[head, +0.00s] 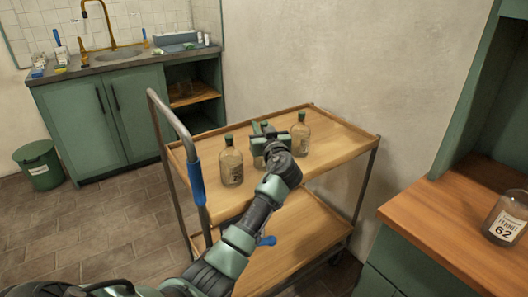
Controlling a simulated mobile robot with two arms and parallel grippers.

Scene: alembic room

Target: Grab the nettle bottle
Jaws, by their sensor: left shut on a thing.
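Three bottles with dark green caps stand on the top shelf of a wooden cart (340,150). The left bottle (231,168) and the right bottle (300,138) show mostly clear of my arm. The middle bottle (258,153) is largely hidden behind my left gripper (268,135), which is shut on it. I cannot read the bottles' labels, so I cannot tell which one is nettle. My right gripper is not in view.
A blue-gripped cart handle (198,180) rises left of my arm. A jar labelled fennel 62 (506,218) stands on the wooden counter (430,212) at right. A green bin (40,167) and a sink cabinet (105,115) are at back left. The cart top's right part is clear.

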